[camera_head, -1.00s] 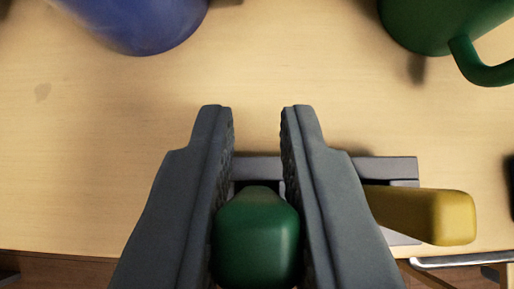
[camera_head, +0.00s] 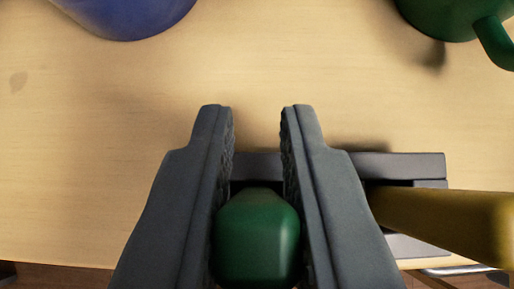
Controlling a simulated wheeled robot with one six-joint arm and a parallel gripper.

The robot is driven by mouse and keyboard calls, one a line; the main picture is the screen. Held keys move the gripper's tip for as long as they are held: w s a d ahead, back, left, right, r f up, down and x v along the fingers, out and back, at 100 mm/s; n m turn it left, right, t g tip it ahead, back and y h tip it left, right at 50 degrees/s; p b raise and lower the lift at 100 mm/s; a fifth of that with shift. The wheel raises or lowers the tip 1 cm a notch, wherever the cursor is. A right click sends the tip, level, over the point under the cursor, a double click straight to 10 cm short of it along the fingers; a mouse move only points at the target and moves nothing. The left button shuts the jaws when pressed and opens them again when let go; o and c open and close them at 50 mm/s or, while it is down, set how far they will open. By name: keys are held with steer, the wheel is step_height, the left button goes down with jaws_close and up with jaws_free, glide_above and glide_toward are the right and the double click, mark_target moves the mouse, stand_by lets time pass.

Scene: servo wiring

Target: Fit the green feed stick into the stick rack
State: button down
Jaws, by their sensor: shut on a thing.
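The green feed stick (camera_head: 257,238) is between the fingers of my gripper (camera_head: 257,125), which is shut on it. Its blunt end faces the camera at the bottom middle. The dark grey stick rack (camera_head: 405,166) lies behind and below it, near the table's front edge. My right finger covers part of the rack. The green stick lies in line with the rack's left part. Its far end is hidden, so I cannot tell whether it is inside the rack.
A yellow stick (camera_head: 450,220) sticks out of the rack's right part, close beside my right finger. A blue round vessel (camera_head: 130,12) stands at the top left and a green mug (camera_head: 440,15) at the top right. The wooden table (camera_head: 90,150) is clear at the left.

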steer(key=shift+f, duration=0.1)
steer(key=c, duration=1.3)
jaws_free()
steer(key=v, duration=1.7)
steer(key=shift+s, duration=0.2)
steer(key=s+r+t, duration=0.4)
steer(key=s+r, duration=0.1)
steer(key=s, duration=0.8)
steer(key=s+r+t, duration=0.4)
steer(key=s+r, duration=0.2)
steer(key=s, duration=0.7)
